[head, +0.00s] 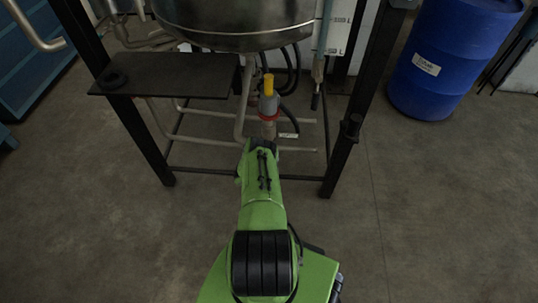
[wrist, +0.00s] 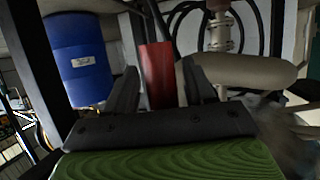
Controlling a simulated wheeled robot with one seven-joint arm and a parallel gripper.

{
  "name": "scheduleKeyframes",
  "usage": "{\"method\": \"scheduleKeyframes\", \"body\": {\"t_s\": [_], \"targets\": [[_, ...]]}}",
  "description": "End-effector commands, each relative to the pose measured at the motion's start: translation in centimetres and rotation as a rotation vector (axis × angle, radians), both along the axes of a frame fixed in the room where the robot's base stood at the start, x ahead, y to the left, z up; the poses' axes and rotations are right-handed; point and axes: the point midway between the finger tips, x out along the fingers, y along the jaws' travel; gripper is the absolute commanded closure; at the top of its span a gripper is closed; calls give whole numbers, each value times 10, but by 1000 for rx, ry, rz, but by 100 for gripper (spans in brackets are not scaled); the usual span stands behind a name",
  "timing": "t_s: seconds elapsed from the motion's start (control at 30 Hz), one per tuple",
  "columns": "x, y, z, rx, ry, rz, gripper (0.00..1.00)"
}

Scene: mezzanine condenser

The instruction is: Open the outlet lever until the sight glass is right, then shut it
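The red lever (wrist: 157,75) stands upright between the two fingers of my gripper (wrist: 160,80) in the wrist view. The fingers are apart, with a narrow gap on each side of the red, so the gripper looks open; contact cannot be told. In the head view a small red part (head: 269,117) shows just beyond my arm's end, under the vessel; my fingers are hidden there. The sight glass (head: 324,30) is a thin upright tube beside a white scale plate at the frame's right side. Its level is too small to read.
A steel vessel (head: 235,35) hangs in a dark frame with legs (head: 347,130) on both sides. A yellow-topped grey fitting (head: 268,85), pipes and black hoses crowd the space below it. A blue drum (head: 450,60) stands at right. The front floor is clear.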

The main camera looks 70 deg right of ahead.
Motion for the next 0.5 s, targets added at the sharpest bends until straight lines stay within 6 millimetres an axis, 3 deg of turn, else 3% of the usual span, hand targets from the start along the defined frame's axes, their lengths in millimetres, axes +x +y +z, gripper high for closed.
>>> {"method": "scheduleKeyframes", "body": {"t_s": [0.17, 0.5], "targets": [[-1, 7, 4, 2, -2, -1, 46], [-11, 76, 39, 6, -2, -3, 46]]}}
